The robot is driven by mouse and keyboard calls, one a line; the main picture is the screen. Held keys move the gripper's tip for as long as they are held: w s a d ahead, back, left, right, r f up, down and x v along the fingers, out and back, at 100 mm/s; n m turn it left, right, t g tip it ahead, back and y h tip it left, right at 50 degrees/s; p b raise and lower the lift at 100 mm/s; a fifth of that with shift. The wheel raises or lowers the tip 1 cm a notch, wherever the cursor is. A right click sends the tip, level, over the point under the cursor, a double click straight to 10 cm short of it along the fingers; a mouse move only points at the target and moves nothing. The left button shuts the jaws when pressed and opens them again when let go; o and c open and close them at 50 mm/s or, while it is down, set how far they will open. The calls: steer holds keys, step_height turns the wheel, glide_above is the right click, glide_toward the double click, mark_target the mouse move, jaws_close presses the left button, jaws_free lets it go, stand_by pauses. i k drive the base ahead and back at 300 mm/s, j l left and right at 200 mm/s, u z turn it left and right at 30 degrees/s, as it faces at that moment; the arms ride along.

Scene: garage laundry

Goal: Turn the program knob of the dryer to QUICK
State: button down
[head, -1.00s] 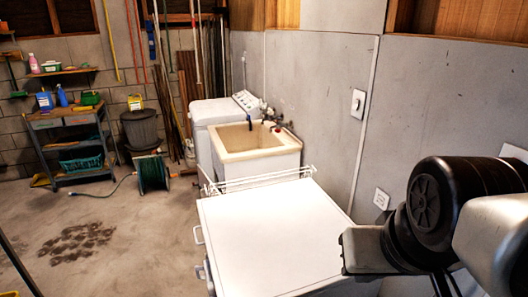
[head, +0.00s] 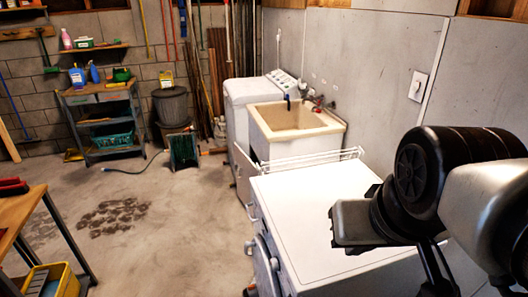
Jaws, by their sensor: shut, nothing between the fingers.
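A white box-shaped appliance, which looks like the dryer (head: 300,205), stands in the lower middle of the head view. I see its top from above and its front, facing left, at a steep slant. A small grey rounded part (head: 248,247) sticks out from the front; it may be the program knob, but I cannot be sure. A rounded door-like part shows below it. No program marks, QUICK included, can be read. My arm reaches in from the right, above the dryer's right side. My gripper's fingertips cannot be made out.
A white wire rack (head: 312,158) stands at the dryer's far edge. Behind are a beige sink (head: 295,120) and a white washer (head: 240,95). A workbench (head: 22,212) with a yellow bin (head: 68,282) is at lower left. The concrete floor between is clear.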

mark_target(274, 263)
steer(key=j+u, duration=0.1)
steer(key=j, duration=0.4)
steer(key=j+z, duration=0.2)
steer(key=j, duration=0.95)
